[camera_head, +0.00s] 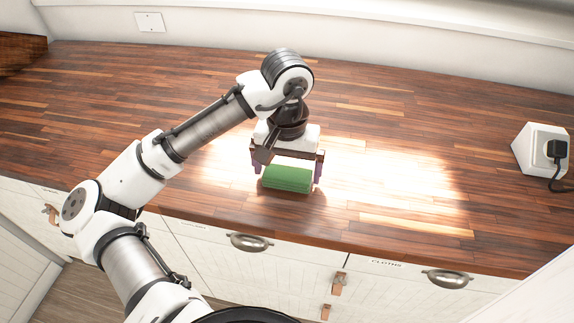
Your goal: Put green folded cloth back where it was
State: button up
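The green folded cloth (288,179) lies on the wooden countertop near its front edge, in a bright patch of light. My gripper (288,172) is right above it, pointing down. Its fingers are spread wide, one to the left and one to the right of the cloth. I cannot tell whether the fingertips touch the cloth's ends. A drawer labelled "CLOTHS" (362,279) is in the cabinet front at the lower right, and it is shut.
Another drawer with a metal cup handle (249,242) is at the left of the labelled one. A white socket box (541,150) with a black plug stands at the right of the counter. A wooden object (20,52) is at the far left. Most of the countertop (400,130) is clear.

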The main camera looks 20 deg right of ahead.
aim_at(287, 173)
jog(key=shift+r, duration=0.15)
notch_tip(287, 173, up, 12)
jog(key=shift+b, duration=0.3)
